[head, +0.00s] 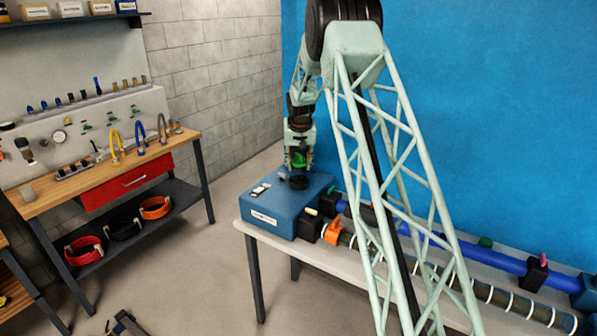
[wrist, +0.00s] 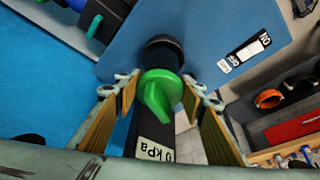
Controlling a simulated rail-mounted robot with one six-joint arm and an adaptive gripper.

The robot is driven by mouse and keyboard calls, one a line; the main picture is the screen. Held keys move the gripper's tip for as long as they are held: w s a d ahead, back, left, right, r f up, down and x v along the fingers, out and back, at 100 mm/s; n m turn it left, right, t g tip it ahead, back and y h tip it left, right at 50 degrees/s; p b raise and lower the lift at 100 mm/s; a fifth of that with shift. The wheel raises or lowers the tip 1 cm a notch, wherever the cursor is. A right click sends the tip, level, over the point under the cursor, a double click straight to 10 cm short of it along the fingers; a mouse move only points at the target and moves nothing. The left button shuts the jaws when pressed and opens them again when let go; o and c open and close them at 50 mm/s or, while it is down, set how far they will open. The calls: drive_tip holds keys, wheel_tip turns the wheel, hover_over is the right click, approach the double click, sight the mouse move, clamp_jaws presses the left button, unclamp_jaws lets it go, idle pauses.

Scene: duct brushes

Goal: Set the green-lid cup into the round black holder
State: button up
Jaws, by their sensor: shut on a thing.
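The green-lid cup shows as a bright green lid (wrist: 160,92) between the two fingers of my gripper (wrist: 159,84) in the wrist view. My gripper is shut on it; the cup's body is mostly hidden. In the head view the green lid (head: 299,160) is at the lower end of my gripper (head: 299,156). The round black holder (head: 295,184) is on top of the blue box (head: 262,210), just below the green lid. In the wrist view the holder (wrist: 164,48) shows just beyond the lid. I cannot tell whether cup and holder touch.
The blue box stands on a pale table (head: 262,232) with dark and blue pipes (head: 500,258) to its right. A blue wall (head: 480,110) is behind. A wooden workbench (head: 150,150) with a red drawer (head: 128,181) stands at the left.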

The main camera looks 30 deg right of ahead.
sight(298, 169)
drive_tip(key=shift+w, duration=0.1)
drive_tip(key=shift+w, duration=0.2)
drive_tip(key=shift+f, duration=1.75)
drive_tip(key=shift+f, duration=0.35)
drive_tip(key=o, duration=0.9)
drive_tip(key=shift+r, duration=0.15)
drive_tip(key=shift+r, duration=0.35)
drive_tip(key=shift+v, duration=5.85)
